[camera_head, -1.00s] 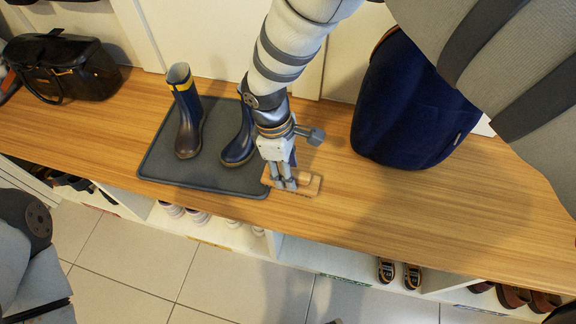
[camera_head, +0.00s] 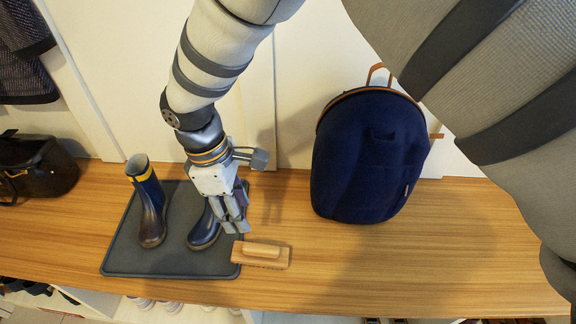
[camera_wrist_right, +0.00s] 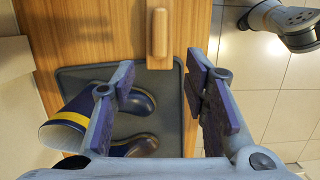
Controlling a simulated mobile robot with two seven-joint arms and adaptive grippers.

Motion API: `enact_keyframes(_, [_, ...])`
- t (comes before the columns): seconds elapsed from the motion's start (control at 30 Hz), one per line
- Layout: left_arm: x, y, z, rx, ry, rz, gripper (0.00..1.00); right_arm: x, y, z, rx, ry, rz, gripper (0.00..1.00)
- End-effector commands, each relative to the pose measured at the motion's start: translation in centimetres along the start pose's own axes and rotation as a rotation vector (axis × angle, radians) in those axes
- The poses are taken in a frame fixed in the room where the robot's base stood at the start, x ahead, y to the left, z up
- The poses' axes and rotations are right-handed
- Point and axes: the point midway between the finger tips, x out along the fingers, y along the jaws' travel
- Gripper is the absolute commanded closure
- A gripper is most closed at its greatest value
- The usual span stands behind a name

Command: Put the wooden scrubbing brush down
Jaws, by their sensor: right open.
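The wooden scrubbing brush (camera_head: 264,252) lies on the wooden bench top, handle up, at the right edge of the grey mat, with its left end just overlapping the mat's edge. In the right wrist view the brush (camera_wrist_right: 160,34) is at the top middle, beyond the fingertips. My right gripper (camera_head: 236,226) is open and empty, above and slightly left of the brush, apart from it. In the right wrist view its two fingers (camera_wrist_right: 160,88) are spread wide with nothing between them. My left gripper is not in view.
Two dark blue boots, left (camera_head: 149,203) and right (camera_head: 205,226), stand on the grey mat (camera_head: 124,262). A blue backpack (camera_head: 366,160) stands on the bench (camera_head: 420,250) against the wall. A black bag (camera_head: 38,168) is at far left. The bench right of the brush is clear.

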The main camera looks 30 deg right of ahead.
Motion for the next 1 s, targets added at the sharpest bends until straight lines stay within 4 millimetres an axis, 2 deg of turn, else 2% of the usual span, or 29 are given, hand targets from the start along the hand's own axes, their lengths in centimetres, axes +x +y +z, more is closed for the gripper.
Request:
enact_keyframes(0.07, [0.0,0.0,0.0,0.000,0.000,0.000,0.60,1.5,-0.7,0.4,0.013,-0.003,-0.024,0.59])
enact_keyframes(0.17, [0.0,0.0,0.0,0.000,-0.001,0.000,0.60,8.2,-4.3,2.8,0.097,-0.003,-0.128,0.59])
enact_keyframes(0.2, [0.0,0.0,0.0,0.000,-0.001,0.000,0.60,12.0,-7.0,4.6,0.162,-0.005,-0.188,0.59])
enact_keyframes(0.27, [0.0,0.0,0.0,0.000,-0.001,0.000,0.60,17.2,-11.8,8.4,0.290,-0.022,-0.274,0.59])
enact_keyframes(0.3, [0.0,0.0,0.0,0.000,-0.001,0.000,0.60,20.0,-15.2,11.4,0.385,-0.042,-0.319,0.59])
enact_keyframes(0.37, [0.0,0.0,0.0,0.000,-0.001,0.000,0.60,22.8,-20.1,16.2,0.528,-0.085,-0.364,0.59])
enact_keyframes(0.4, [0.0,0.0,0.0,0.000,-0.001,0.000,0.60,23.8,-23.1,19.4,0.620,-0.121,-0.378,0.59])
enact_keyframes(0.5, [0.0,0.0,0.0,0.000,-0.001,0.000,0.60,24.1,-29.0,26.8,0.808,-0.215,-0.370,0.59])
enact_keyframes(0.6, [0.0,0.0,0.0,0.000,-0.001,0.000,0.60,23.1,-32.0,31.6,0.915,-0.284,-0.335,0.59])
enact_keyframes(0.63, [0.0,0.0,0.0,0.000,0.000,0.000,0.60,22.8,-32.5,32.5,0.933,-0.296,-0.326,0.59])
enact_keyframes(0.73, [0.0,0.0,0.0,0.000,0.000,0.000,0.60,22.3,-33.1,33.6,0.962,-0.311,-0.310,0.59])
enact_keyframes(1.0, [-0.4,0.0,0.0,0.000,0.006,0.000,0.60,22.0,-32.8,33.5,0.962,-0.301,-0.305,0.59])
